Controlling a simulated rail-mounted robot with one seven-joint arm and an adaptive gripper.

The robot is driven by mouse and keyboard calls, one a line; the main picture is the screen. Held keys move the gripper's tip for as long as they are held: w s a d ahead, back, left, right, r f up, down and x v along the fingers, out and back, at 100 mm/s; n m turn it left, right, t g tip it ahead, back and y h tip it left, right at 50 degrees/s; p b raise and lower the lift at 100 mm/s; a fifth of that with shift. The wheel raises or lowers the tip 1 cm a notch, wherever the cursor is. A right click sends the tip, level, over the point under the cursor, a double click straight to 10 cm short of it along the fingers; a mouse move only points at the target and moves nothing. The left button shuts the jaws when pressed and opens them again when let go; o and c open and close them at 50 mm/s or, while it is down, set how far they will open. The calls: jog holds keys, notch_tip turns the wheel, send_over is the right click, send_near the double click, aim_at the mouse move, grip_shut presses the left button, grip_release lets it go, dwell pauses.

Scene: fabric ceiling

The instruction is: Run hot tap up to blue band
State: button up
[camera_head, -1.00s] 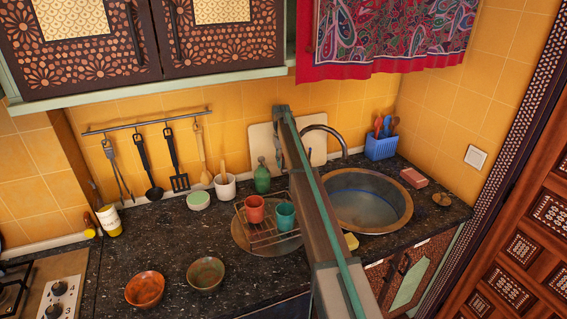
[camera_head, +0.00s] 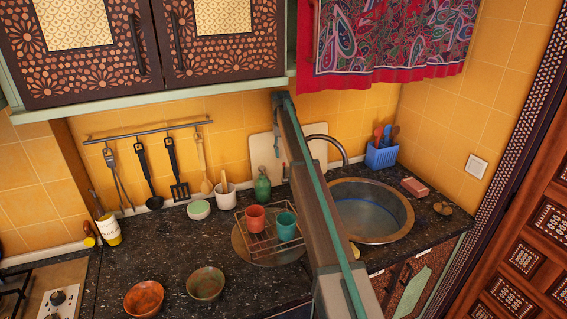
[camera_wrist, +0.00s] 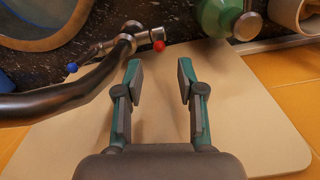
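The tap's dark curved spout (camera_head: 335,144) arches over the round metal sink (camera_head: 372,182). A blue band (camera_head: 385,207) runs around the inner wall; I cannot make out any water level or stream. In the wrist view, the tap (camera_wrist: 124,44) has a red-tipped lever (camera_wrist: 158,46) at its base and a blue knob (camera_wrist: 72,67) on the spout's other side. My gripper (camera_wrist: 160,80) is open and empty, its fingertips just short of the red tip, apart from it. In the head view, my arm hides the gripper and tap base.
A pale board (camera_head: 262,148) leans on the wall behind the tap; a green bottle (camera_head: 262,187) stands beside it. A rack (camera_head: 262,248) with red and turquoise cups is left of the sink. A blue utensil holder (camera_head: 381,156) and a soap block (camera_head: 415,187) sit to its right.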

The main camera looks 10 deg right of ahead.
jog(key=shift+w+r, duration=0.15)
jog(key=shift+r, duration=1.1)
